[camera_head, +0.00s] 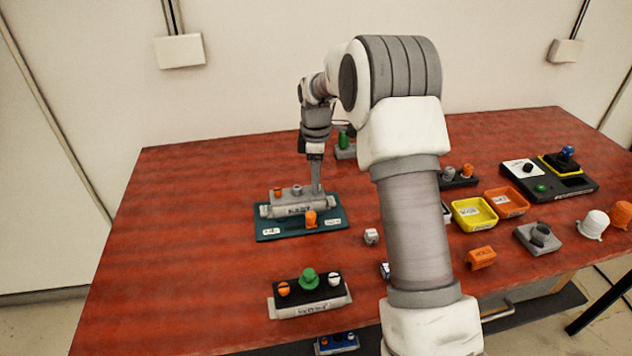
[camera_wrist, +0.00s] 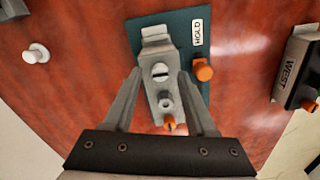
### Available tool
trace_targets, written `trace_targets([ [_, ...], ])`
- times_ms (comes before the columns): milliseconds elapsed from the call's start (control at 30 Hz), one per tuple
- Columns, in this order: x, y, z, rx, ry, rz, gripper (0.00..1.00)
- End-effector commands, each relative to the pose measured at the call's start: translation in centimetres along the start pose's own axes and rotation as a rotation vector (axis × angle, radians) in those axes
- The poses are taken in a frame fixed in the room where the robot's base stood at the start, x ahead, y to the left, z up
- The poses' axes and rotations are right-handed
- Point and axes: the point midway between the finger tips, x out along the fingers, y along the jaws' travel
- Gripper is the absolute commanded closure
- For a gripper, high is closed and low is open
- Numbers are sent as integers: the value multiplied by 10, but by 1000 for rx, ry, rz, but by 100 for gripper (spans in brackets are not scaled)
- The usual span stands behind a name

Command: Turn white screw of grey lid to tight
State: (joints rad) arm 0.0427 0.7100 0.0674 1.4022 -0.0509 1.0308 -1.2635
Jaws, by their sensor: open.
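The grey lid (camera_head: 270,211) sits on a teal board (camera_head: 262,222) at the left-middle of the table. In the wrist view, the lid (camera_wrist: 152,34) carries a white slotted screw (camera_wrist: 160,72), a grey knob (camera_wrist: 166,103) and an orange screw (camera_wrist: 169,122) in a row. My gripper (camera_head: 317,188) reaches down over the right end of the lid. In the wrist view, my gripper (camera_wrist: 160,74) is open, with one finger on each side of the white screw. I cannot tell whether the fingers touch the lid. The slot lies roughly across the picture.
An orange knob (camera_wrist: 203,71) stands on the board beside the lid, near a HOLD label (camera_wrist: 198,32). A block with orange, green and white knobs (camera_head: 309,293) lies in front. Yellow (camera_head: 473,223) and orange (camera_head: 507,211) trays stand to the right. The table's left side is clear.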

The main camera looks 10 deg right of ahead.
Motion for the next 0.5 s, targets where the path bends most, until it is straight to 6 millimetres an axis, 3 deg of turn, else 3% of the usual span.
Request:
trace_targets([
  [400, 9, 0, 0, 0, 0, 0, 44],
  [500, 9, 0, 0, 0, 0, 0, 62],
])
